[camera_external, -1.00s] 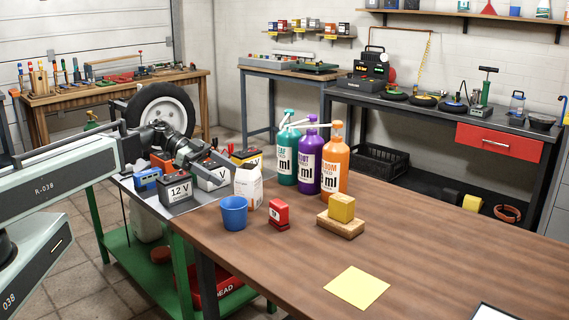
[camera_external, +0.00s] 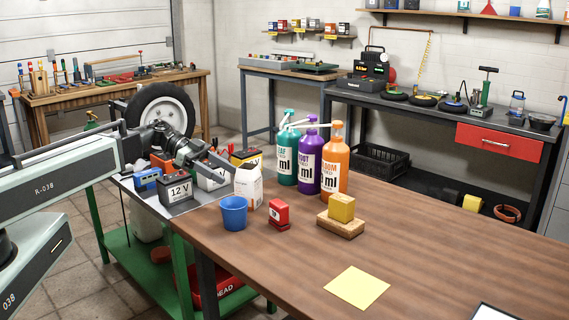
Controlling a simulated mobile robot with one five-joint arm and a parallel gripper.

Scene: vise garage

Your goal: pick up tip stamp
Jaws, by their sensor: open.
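A small red stamp-like block (camera_external: 279,214) with a white label stands upright on the brown wooden table (camera_external: 440,240). Its label is too small to read. A yellow block (camera_external: 341,207) sits on a wooden block (camera_external: 340,226) to its right; I cannot tell whether it is also a stamp. My gripper (camera_external: 228,166) is open and empty, above the batteries at the table's far left. It is up and to the left of the red stamp, well apart from it. The finger edges blend with the batteries behind.
Teal, purple and orange pump bottles (camera_external: 335,170) stand behind. A yellow paper square (camera_external: 357,287) lies in front; the table's right side is mostly clear.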

